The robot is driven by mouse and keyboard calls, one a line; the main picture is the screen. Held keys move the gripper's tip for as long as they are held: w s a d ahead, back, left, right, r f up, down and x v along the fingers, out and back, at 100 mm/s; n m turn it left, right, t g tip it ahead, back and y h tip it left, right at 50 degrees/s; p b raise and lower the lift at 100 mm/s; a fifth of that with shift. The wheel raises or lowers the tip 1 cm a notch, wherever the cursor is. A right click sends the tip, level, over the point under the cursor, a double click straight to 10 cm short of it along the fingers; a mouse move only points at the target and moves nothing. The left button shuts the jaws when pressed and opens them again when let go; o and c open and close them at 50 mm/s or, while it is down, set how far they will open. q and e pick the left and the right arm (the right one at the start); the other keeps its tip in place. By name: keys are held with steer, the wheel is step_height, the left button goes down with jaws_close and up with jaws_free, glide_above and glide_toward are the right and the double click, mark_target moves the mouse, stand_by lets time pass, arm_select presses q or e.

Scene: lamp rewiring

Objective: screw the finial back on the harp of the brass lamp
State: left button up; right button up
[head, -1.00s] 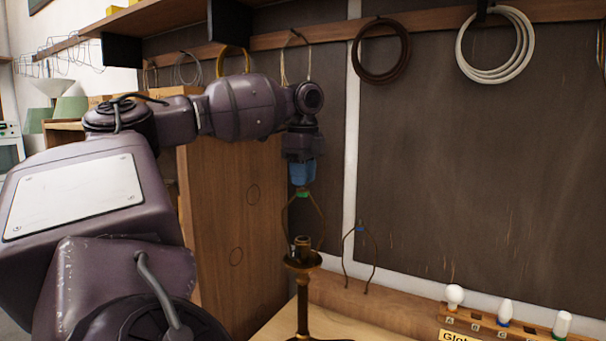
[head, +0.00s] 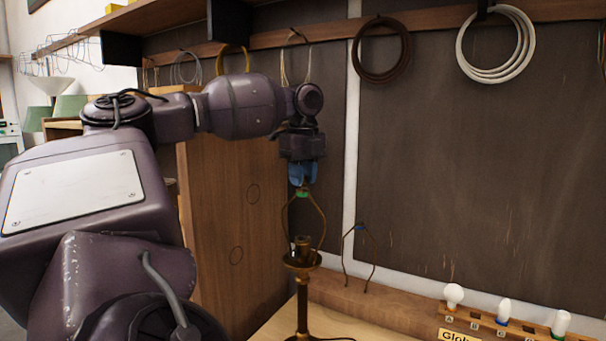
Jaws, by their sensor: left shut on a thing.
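The brass lamp (head: 301,262) stands upright on the bench at the lower middle of the head view. Its wire harp (head: 324,222) rises around the socket, with a green mark (head: 302,194) at its top. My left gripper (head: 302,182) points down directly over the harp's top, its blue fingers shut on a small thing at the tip. That thing is mostly hidden by the fingers; it sits where the finial goes, but I cannot make out its shape or whether it is threaded on. My right gripper is not in view.
A second harp with a blue mark (head: 359,228) stands behind, to the right of the lamp. A wooden bulb rack (head: 430,322) with several bulbs is at the lower right. A wooden cabinet (head: 228,200) stands left of the lamp. Cable coils (head: 381,78) hang on the wall.

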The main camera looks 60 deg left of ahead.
arm_select(q)
steer(key=m, duration=0.3)
steer(key=shift+m, duration=0.3)
steer(key=shift+m, duration=0.9)
steer(key=m, duration=0.6)
steer(key=o, duration=1)
steer(key=shift+c, duration=0.2)
